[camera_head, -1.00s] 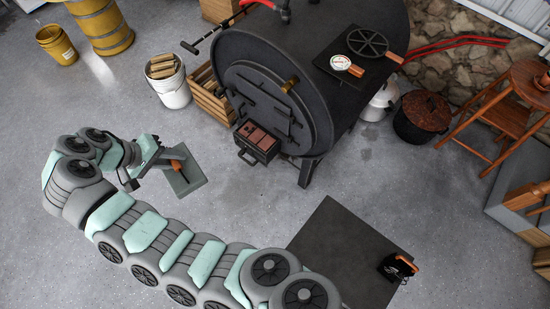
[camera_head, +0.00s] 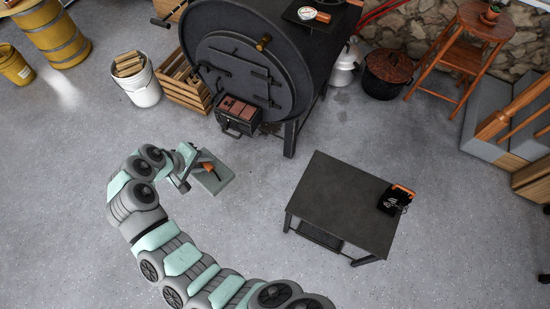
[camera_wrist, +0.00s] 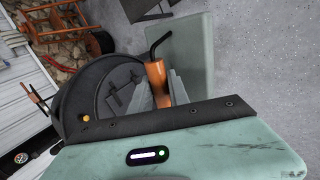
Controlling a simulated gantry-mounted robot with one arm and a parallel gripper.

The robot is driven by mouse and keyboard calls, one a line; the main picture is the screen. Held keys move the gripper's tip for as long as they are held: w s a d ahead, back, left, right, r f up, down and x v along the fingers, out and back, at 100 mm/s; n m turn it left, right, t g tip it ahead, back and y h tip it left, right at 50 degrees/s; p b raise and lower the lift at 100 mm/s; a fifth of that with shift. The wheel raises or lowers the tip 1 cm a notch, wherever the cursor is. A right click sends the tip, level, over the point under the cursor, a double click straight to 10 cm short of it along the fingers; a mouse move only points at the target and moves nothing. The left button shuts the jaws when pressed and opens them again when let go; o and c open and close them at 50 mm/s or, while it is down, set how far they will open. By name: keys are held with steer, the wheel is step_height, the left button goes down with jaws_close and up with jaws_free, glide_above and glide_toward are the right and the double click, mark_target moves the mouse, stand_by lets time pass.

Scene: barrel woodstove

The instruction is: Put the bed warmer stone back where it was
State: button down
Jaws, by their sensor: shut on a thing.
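The bed warmer stone is a flat grey-green slab (camera_head: 215,182) with an orange grip, held in the air over the open floor in front of the stove. In the wrist view the slab (camera_wrist: 192,42) reaches out beyond my fingers, with a black bent rod by the orange grip (camera_wrist: 157,78). My gripper (camera_head: 203,167) is shut on this grip; its fingers also show in the wrist view (camera_wrist: 164,92). The contact itself is partly hidden.
The black barrel stove (camera_head: 285,70) stands behind, with reddish bricks (camera_head: 237,108) in a front tray. A dark low table (camera_head: 335,195) stands right, bearing a black-and-orange item (camera_head: 397,198). A white bucket (camera_head: 137,82) and wooden crate (camera_head: 183,82) stand left. Floor between is clear.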

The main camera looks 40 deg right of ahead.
steer(key=s+d+f+n+t+b, duration=0.1)
steer(key=s+d+f+n+b, duration=0.2)
steer(key=d+f, duration=0.6)
steer(key=s+d+f+n+t+b, duration=0.15)
steer(key=s+d+f+b, duration=0.35)
steer(key=d, duration=0.8)
steer(key=s+d+f+n+t+y+b, duration=0.1)
steer(key=s+d+f+n+y+b, duration=0.1)
steer(key=s+d+n+b, duration=0.45)
steer(key=s+d+f+n+t+y+b, duration=0.1)
steer(key=s+d+f+t+y+b, duration=0.15)
steer(key=s+d, duration=0.7)
steer(key=shift+g+h, duration=0.25)
steer(key=shift+g, duration=0.05)
steer(key=f, duration=0.6)
steer(key=f+b, duration=0.1)
steer(key=f, duration=0.6)
steer(key=w+d+f+b, duration=0.1)
steer(key=f, duration=0.6)
steer(key=c, duration=1.6)
jaws_free()
steer(key=o, duration=0.3)
steer(key=shift+o, duration=0.2)
